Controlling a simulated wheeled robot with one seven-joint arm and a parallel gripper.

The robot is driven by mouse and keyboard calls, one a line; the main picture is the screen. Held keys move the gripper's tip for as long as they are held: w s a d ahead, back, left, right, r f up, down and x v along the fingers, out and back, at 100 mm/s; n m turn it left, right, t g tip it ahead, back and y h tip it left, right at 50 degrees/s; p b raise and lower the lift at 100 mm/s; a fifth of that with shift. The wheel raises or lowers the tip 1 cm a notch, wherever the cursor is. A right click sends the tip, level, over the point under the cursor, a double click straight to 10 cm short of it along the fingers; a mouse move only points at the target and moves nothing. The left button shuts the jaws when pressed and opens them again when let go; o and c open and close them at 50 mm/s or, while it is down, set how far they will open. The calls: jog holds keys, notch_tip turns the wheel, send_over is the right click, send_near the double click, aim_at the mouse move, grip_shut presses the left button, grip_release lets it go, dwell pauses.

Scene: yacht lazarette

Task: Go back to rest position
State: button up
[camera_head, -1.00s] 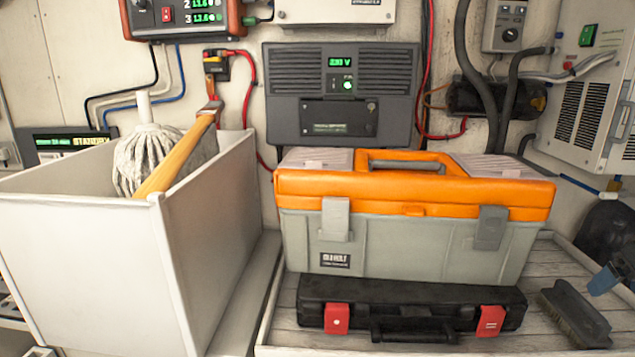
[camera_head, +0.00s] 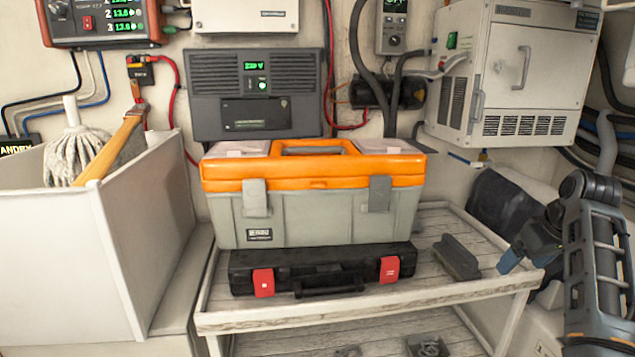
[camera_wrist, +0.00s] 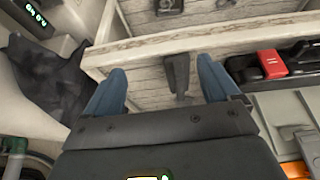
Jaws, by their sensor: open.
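My gripper (camera_head: 516,258) is at the right of the head view, beside the right edge of the wooden shelf (camera_head: 437,297). Its blue fingers show apart in the wrist view (camera_wrist: 160,84), with nothing held between them. A dark brush (camera_head: 456,257) lies on the shelf to the left of my gripper; in the wrist view the brush (camera_wrist: 177,73) appears beyond and between the fingers, apart from them. My arm extends down the right side of the head view.
An orange and grey toolbox (camera_head: 318,211) stands behind a black case (camera_head: 322,269) with red latches on the shelf. A white bin (camera_head: 160,222) at left holds a mop (camera_head: 74,151) and a wooden-handled tool (camera_head: 112,146). A dark bag (camera_head: 505,205) sits behind my gripper.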

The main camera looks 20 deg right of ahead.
jog(key=s+a+f+t+h, duration=0.1)
jog(key=s+a+f+t, duration=0.15)
jog(key=a+f, duration=1.1)
jog(key=s+a+f+t+h, duration=0.1)
jog(key=s+a+f+t, duration=0.1)
jog(key=s+a+f, duration=0.65)
jog(key=s+a+r+n+t, duration=0.1)
jog(key=s+a+r, duration=0.1)
jog(key=s+a, duration=0.6)
jog(key=s+a+r+t+y, duration=0.1)
jog(key=s+a+r+t, duration=0.1)
jog(key=s+a+r, duration=0.3)
jog(key=s+a+r+n+t+y+b, duration=0.1)
jog(key=s+a+r, duration=0.4)
jog(key=s+r, duration=0.5)
jog(key=s+t+y, duration=0.1)
jog(key=s+t, duration=0.1)
jog(key=s, duration=0.1)
jog(key=shift+a+r+n, duration=0.3)
jog(key=shift+a, duration=0.1)
